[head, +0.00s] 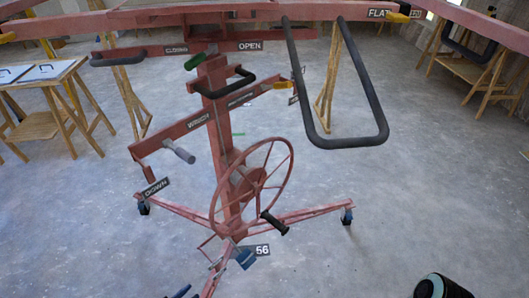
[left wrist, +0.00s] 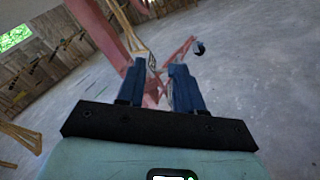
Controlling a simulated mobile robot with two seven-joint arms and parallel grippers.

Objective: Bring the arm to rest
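My left gripper (left wrist: 158,70) shows in the left wrist view with its two blue fingers apart and no object between them. The lift's post, legs and red handwheel (head: 250,188) stand ahead, apart from the gripper. The wheel has a black crank grip (head: 273,222). In the left wrist view part of the red lift (left wrist: 98,25) rises beyond the fingers. My right gripper is not in view.
A black looped bar (head: 345,140) hangs from the lift's upper frame. Lever handles (head: 178,151) stick out on the left. Casters (head: 347,215) end the spread legs. A wooden table (head: 45,78) stands left, trestles (head: 470,65) at the right. Grey floor is clear at lower left and right.

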